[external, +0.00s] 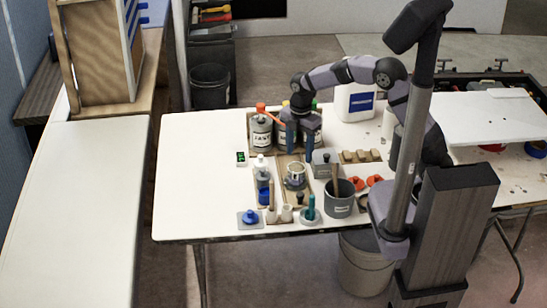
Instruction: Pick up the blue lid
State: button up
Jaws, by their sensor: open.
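A small blue lid-like piece with a raised knob (250,216) sits on a grey square plate (241,224) at the front left of the white table. My gripper (297,151) is open and points down near the back of the table, beside the row of cans. It is behind and to the right of the blue piece, well apart from it. Nothing shows clearly between its fingers, though the cans behind make this hard to see.
Labelled cans (262,132) stand at the back. A blue-filled bottle (263,188), an open tin (295,172) and a dark grey bucket (338,204) with a stick crowd the middle. Orange-red pieces (375,181) lie at right. The table's left side (195,185) is clear.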

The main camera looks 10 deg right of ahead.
aim_at(250, 211)
jog(key=s+a+f+n, duration=0.1)
jog(key=s+a+n, duration=0.1)
jog(key=a, duration=0.1)
jog(key=s+a+f+n+b, duration=0.1)
jog(key=a+n, duration=0.1)
jog(key=a, duration=0.1)
jog(key=s+a+f+n, duration=0.1)
jog(key=s+a+n, duration=0.1)
jog(key=a, duration=0.1)
jog(key=shift+s+a+f+n, duration=0.3)
jog(key=shift+a+f+n, duration=0.05)
jog(key=shift+a+n, duration=0.05)
jog(key=s+a+f+n, duration=0.1)
jog(key=s+a+n, duration=0.1)
jog(key=s+a+n+b, duration=0.1)
jog(key=s+a+n, duration=0.1)
jog(key=s+a, duration=0.1)
jog(key=s+a+f+n, duration=0.1)
jog(key=s+a+n, duration=0.1)
jog(key=shift+s+a+f+n+b, duration=0.3)
jog(key=shift+s+f+n+b, duration=0.05)
jog(key=shift+s+n, duration=0.05)
jog(key=shift+w+f+p, duration=0.2)
jog(key=shift+f+p, duration=0.75)
jog(key=shift+f, duration=2.65)
jog(key=shift+c, duration=0.4)
jog(key=c, duration=0.7)
